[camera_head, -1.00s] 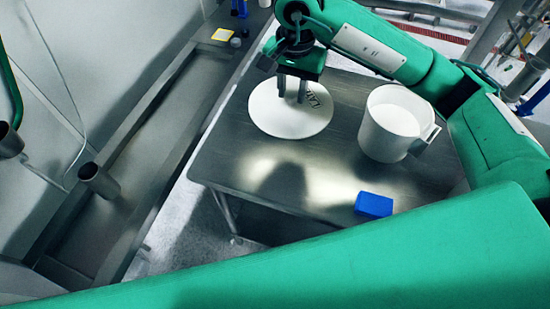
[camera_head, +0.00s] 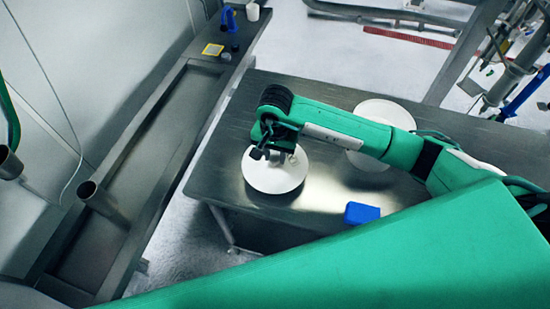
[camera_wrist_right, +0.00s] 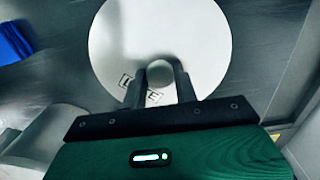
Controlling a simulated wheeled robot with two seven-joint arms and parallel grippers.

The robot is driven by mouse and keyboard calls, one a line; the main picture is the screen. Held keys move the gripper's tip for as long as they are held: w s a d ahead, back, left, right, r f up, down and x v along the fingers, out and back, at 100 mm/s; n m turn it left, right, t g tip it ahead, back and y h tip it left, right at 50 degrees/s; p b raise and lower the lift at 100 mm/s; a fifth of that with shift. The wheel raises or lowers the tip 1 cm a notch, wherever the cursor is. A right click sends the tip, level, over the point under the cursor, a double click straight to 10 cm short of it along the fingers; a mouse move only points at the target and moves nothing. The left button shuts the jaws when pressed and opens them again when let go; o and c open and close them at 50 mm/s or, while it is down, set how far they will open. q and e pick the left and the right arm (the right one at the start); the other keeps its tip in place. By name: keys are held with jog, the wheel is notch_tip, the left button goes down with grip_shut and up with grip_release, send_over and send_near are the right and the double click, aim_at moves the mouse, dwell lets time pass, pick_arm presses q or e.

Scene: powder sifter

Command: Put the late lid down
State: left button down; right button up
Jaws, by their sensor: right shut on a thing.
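The late lid (camera_head: 273,183) is a round white disc at the left part of the steel table, low over its top. I cannot tell whether it touches the table. My right gripper (camera_head: 283,157) is above the lid, its fingers pointing down. In the right wrist view the lid (camera_wrist_right: 195,40) fills the upper middle, with a dark printed label partly hidden by a finger. There my right gripper (camera_wrist_right: 160,75) is shut on the small round knob at the lid's centre. My left gripper is not in view.
A white bucket (camera_head: 385,108) stands on the steel table (camera_head: 225,185), partly hidden behind my right arm. A blue block (camera_head: 362,213) lies near the front edge. A long trough bench (camera_head: 150,150) runs along the left, with small items at its far end.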

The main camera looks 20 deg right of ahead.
aim_at(275, 157)
notch_tip(275, 157, down, 4)
jog(key=shift+r+p, duration=0.2)
jog(key=shift+p, duration=0.45)
jog(key=shift+f, duration=0.3)
jog(key=o, duration=1)
jog(key=shift+c, duration=0.2)
jog(key=shift+r, duration=0.1)
jog(key=shift+r, duration=0.2)
notch_tip(275, 157, up, 11)
jog(key=b, duration=0.4)
jog(key=shift+f+b, duration=0.2)
jog(key=shift+b, duration=0.2)
jog(key=shift+r, duration=0.55)
